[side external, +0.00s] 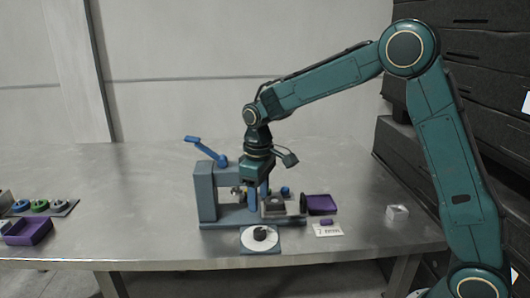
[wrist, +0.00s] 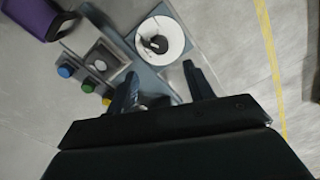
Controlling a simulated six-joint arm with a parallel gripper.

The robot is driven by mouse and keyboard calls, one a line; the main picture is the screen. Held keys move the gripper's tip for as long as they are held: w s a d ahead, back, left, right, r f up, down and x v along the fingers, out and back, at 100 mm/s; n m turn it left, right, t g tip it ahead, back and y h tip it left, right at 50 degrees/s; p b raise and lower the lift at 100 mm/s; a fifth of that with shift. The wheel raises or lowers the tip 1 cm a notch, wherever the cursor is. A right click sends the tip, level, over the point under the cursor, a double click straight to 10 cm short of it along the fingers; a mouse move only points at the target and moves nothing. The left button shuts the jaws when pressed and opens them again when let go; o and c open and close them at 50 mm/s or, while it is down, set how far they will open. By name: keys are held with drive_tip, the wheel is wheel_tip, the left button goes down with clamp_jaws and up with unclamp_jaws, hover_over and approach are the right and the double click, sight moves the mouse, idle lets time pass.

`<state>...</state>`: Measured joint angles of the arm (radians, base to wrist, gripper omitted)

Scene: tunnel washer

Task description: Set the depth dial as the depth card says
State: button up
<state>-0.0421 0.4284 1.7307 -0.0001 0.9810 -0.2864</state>
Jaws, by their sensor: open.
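The depth dial (side external: 260,239) is a white disc with a black knob on a blue-grey plate, at the front of the machine base. It also shows in the wrist view (wrist: 174,30), ahead of my fingers, with the black knob (wrist: 157,44) in its middle. The scale marks are too small to read. The depth card (side external: 329,231) is a white card to the right of the dial; its print looks like "2 mm", but is small. My gripper (side external: 258,196) points down above the machine base, behind the dial. In the wrist view its fingers (wrist: 162,88) are apart and empty, not touching the knob.
The grey-blue press (side external: 207,193) with a blue lever (side external: 206,150) stands left of my gripper. A purple tray (side external: 321,204) is at the right, a clear block (side external: 397,212) farther right. Another purple tray (side external: 28,232) and coloured rings lie far left. Wide bare table remains behind.

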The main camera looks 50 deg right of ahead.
drive_tip(key=shift+r, duration=1.75)
drive_tip(key=shift+s+r, duration=0.1)
drive_tip(key=s+d+r+m+t, duration=0.1)
drive_tip(key=s+r+m+t, duration=0.15)
drive_tip(key=s+r, duration=0.85)
drive_tip(key=s+f+m+t, duration=0.1)
drive_tip(key=s+f+t, duration=0.2)
drive_tip(key=s, duration=1.3)
drive_tip(key=shift+s+d+f, duration=0.2)
drive_tip(key=shift+d+f, duration=0.05)
drive_tip(key=shift+d, duration=0.2)
